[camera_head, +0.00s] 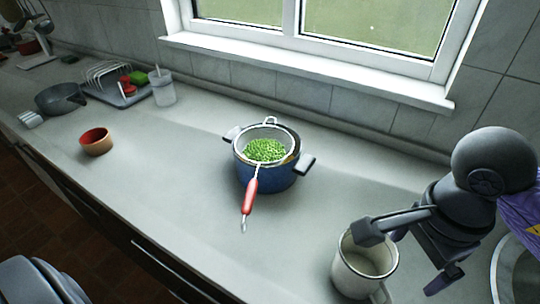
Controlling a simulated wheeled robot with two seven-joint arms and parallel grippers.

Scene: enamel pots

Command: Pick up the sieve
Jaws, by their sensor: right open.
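The sieve (250,195) rests on top of a blue pot (262,180) in the middle of the counter. It has a wire bowl holding green peas (265,150) and a red handle that sticks out over the pot's near side, toward the front of the counter. A small wire loop shows at the bowl's far edge. My right gripper (407,257) is at the right, well apart from the sieve. It is open, and one finger shows over the rim of a white mug. My left gripper is not in view.
The white mug (348,277) stands at the front right. A round metal-rimmed thing (500,265) and something purple (521,215) are at the right edge. An orange bowl (96,142), grey pan (60,98), dish rack (107,72) and clear cup (162,88) stand left. Counter left of the pot is clear.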

